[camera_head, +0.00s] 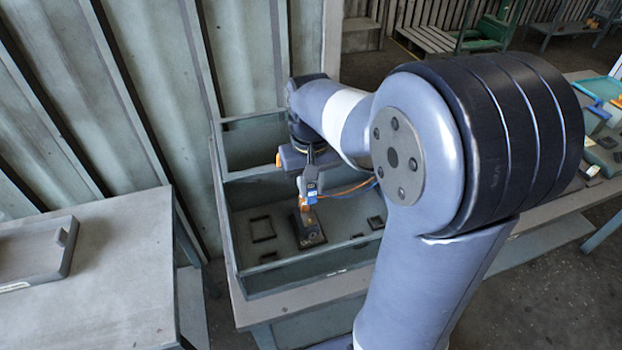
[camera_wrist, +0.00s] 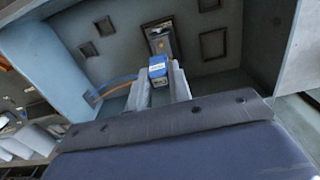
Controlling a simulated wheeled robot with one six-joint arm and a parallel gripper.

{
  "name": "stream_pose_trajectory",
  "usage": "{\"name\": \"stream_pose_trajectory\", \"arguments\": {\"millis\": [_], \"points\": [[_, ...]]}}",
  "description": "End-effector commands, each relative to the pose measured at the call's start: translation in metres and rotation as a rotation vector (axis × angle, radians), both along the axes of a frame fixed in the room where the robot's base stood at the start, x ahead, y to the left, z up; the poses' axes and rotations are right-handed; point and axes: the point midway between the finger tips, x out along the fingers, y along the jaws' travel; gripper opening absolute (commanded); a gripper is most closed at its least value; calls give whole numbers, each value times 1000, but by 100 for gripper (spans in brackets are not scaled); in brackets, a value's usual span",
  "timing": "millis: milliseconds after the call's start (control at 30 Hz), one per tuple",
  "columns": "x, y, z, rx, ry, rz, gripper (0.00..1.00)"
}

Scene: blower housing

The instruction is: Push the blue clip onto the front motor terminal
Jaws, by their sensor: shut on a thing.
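The blue clip (camera_wrist: 158,68) is held between the fingers of my gripper (camera_wrist: 159,82) in the wrist view. In the head view the blue clip (camera_head: 311,184) hangs under my gripper (camera_head: 308,172), inside the open grey housing (camera_head: 228,222). A blue and an orange wire (camera_wrist: 108,89) run from the clip to the left in the wrist view. Below the clip, the dark motor block (camera_head: 309,232) stands on the housing floor, with a copper-coloured part near its top. The motor block (camera_wrist: 162,36) also shows just beyond the clip in the wrist view. I cannot tell whether clip and terminal touch.
Small square frames (camera_head: 261,228) are on the housing floor around the motor block. The housing walls rise close around my gripper. A grey table with a tray (camera_head: 38,252) stands at the left. A bench with coloured items (camera_head: 600,105) is at the right.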

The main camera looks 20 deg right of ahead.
Motion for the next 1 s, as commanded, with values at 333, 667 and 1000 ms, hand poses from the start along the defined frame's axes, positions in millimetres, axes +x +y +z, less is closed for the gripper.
{"name": "stream_pose_trajectory", "arguments": {"millis": [333, 667, 1000], "points": [[0, 0, -20, 0, 0, -8, 6], [0, 0, -53, 0, -1, -7, 6], [0, 0, -57, 0, -1, -7, 6]]}}
